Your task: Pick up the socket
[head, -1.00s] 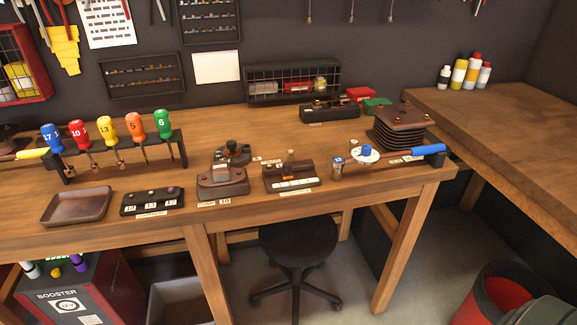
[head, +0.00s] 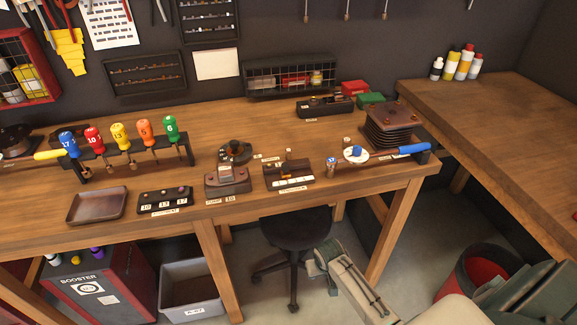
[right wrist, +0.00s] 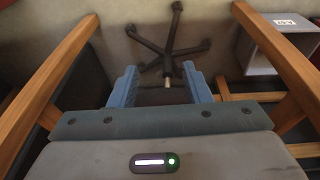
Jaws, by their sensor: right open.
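A small metal socket-like cylinder (head: 331,168) with a blue-marked top stands near the bench's right front, and another small one (head: 347,142) stands behind it. They are too small to tell in detail. A dark block (head: 165,199) labelled 10, 13, 17 sits at the front left of the bench. My right gripper (head: 318,262) is below the bench's front edge, in front of the stool. In the right wrist view my right gripper (right wrist: 163,88) is open and empty, its blue fingers apart above the floor. My left gripper is out of view.
The wooden bench (head: 110,240) carries a tray (head: 96,205), a rack of coloured screwdrivers (head: 120,148), dark fixtures and a blue-handled bar (head: 412,149). The black stool (head: 296,232) stands under the front edge. A red bin (head: 470,270) is at right.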

